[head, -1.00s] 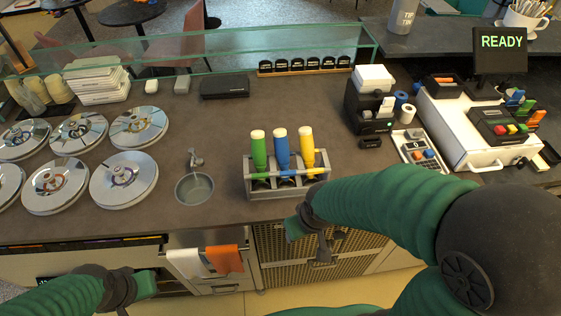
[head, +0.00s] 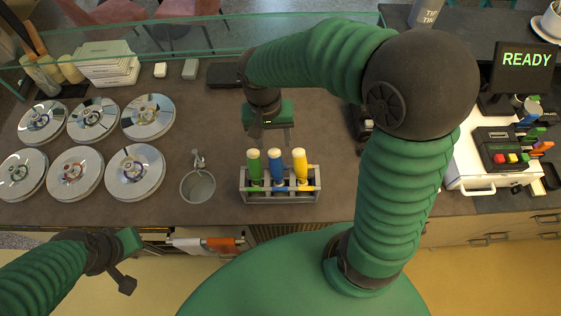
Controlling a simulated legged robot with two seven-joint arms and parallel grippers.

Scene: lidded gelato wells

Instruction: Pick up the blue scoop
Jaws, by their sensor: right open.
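The blue scoop (head: 276,169) stands upright with a pale cap on top in a grey rack (head: 247,199) on the counter. A green scoop (head: 254,169) stands to its left and a yellow scoop (head: 300,167) to its right. My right gripper (head: 273,137) is open and empty, just behind and above the scoops, apart from them. My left gripper (head: 132,262) is in front of the counter at the lower left, far from the rack; its jaw opening is not clear. The scoops' lower ends are partly hidden by the rack.
A round sink with a tap (head: 198,187) is left of the rack. Several round lidded wells (head: 135,171) lie further left. A glass screen (head: 200,38) runs along the back. A white-topped register station (head: 470,165) stands right.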

